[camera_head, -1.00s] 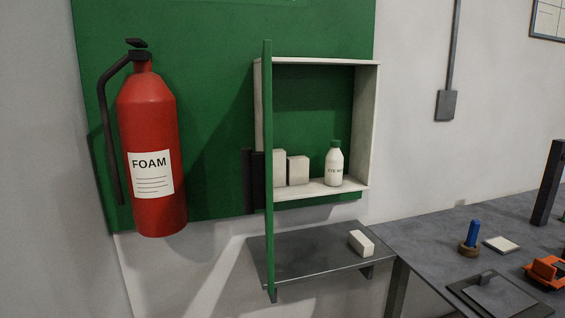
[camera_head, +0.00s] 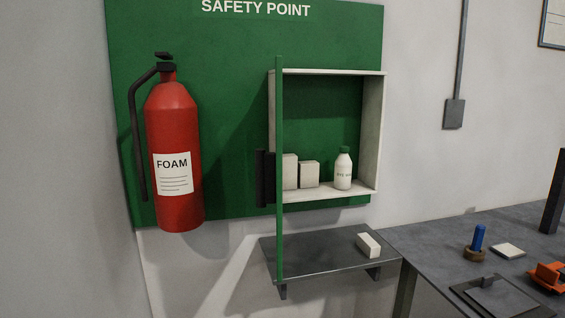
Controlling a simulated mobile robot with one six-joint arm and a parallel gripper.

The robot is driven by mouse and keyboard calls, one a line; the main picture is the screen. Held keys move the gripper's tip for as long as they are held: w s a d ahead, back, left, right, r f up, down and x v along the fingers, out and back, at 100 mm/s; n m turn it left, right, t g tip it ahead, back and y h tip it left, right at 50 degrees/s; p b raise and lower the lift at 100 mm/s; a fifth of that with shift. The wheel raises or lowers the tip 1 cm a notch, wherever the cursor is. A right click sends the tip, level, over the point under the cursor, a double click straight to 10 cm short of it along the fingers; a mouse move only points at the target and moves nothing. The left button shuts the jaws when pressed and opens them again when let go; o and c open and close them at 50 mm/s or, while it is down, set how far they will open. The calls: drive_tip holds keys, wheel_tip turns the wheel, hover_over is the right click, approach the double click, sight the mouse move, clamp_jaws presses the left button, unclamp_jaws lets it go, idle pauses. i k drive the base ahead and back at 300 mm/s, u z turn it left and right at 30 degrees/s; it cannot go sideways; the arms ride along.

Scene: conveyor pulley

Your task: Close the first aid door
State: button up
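The first aid cabinet (camera_head: 372,135) is a white open box on the green safety board. Its green door (camera_head: 279,230) stands open at the cabinet's left side and shows almost edge-on, reaching down past the box to the shelf below. Inside the cabinet are two white boxes (camera_head: 308,175) and a white bottle with a green cap (camera_head: 343,170). A dark part (camera_head: 262,178) shows just left of the door; I cannot tell whether it is a handle. My gripper is not in view.
A red foam extinguisher (camera_head: 175,120) hangs left of the door. A grey shelf (camera_head: 325,258) below the cabinet holds a small white block (camera_head: 368,245). A grey workbench (camera_head: 430,240) at the right carries a blue-topped peg (camera_head: 477,240) and orange parts (camera_head: 548,275).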

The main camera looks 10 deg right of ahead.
sight(268, 165)
drive_tip(key=u, duration=0.05)
drive_tip(key=i, duration=0.95)
drive_tip(key=z, duration=1.3)
drive_tip(key=k, duration=0.15)
drive_tip(key=u, duration=3.05)
